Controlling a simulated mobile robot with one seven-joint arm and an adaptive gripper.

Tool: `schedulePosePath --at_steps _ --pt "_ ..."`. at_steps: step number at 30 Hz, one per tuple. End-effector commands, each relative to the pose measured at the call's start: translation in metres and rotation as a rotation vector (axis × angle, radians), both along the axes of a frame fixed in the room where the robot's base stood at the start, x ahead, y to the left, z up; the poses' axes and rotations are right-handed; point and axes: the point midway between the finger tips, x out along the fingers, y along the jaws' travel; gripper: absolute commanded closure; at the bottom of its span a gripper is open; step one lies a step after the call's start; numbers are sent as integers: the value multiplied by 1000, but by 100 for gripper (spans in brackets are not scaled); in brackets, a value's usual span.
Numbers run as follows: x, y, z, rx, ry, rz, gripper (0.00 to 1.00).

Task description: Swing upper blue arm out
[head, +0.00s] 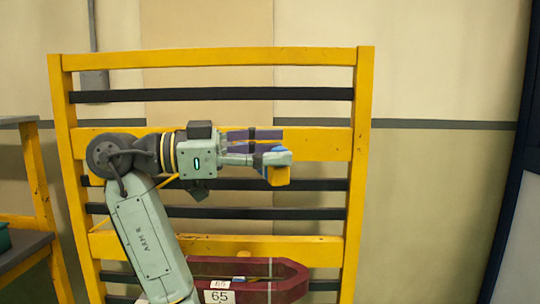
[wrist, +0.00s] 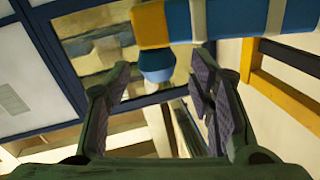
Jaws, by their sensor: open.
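The blue arm (wrist: 230,18) runs across the top of the wrist view, with an orange-yellow section (wrist: 151,23) at its left and a pale band around it. A rounded blue piece (wrist: 156,62) hangs below the orange section, seen in the gap beyond my fingers. My gripper (wrist: 160,88) is open, its ridged pads apart with nothing between them.
A yellow rack (head: 362,130) with dark crossbars stands behind my arm. A dark red frame (head: 290,283) labelled 65 is low in front of it. A shelf (head: 25,245) stands at the left, and a dark blue-edged panel (head: 510,180) at the right. The space right of the rack is clear.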

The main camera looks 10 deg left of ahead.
Motion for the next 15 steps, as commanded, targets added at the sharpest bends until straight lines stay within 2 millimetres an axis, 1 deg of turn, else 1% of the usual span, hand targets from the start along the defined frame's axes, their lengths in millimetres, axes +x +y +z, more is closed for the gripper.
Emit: schedulePosePath --at_steps 1,9,12,15 --pt "-1 0 9 2 -3 0 51" --pt "-1 -1 62 2 -3 0 51" --pt "0 0 76 0 -1 0 51" --pt "0 0 86 0 0 0 51"
